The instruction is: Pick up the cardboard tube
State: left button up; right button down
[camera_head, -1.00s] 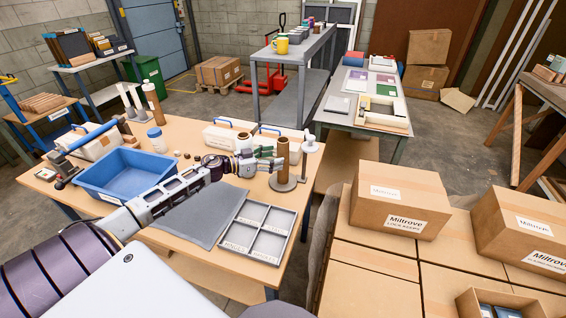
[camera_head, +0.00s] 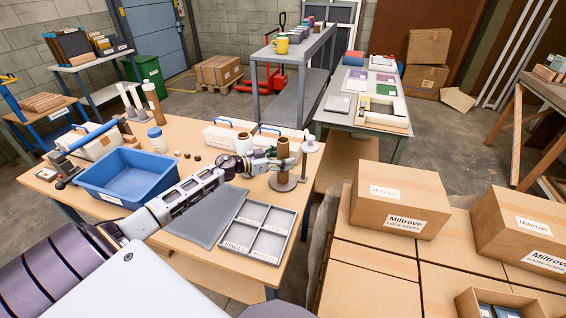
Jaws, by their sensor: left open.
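A brown cardboard tube (camera_head: 283,148) stands upright on a round grey base near the right end of the wooden workbench. My left gripper (camera_head: 287,164) is at the tube, at about the middle of its height. Its jaws are open, with finger parts showing across the tube's front. I cannot tell whether they touch it. The gripper hides part of the tube's lower half. My right gripper is not in view.
A grey compartment tray (camera_head: 262,229) and a grey mat (camera_head: 203,222) lie in front of the tube. A blue bin (camera_head: 126,177) stands left. White cases (camera_head: 221,137) sit behind. A white-topped stand (camera_head: 309,147) is close right of the tube. Cardboard boxes (camera_head: 399,200) are further right.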

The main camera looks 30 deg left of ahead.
pick_arm(q)
jog(key=shift+c, duration=0.3)
jog(key=c, duration=1.1)
jog(key=shift+o, duration=0.2)
jog(key=shift+r, duration=0.15)
notch_tip(320, 180, up, 10)
jog(key=shift+p, duration=0.4)
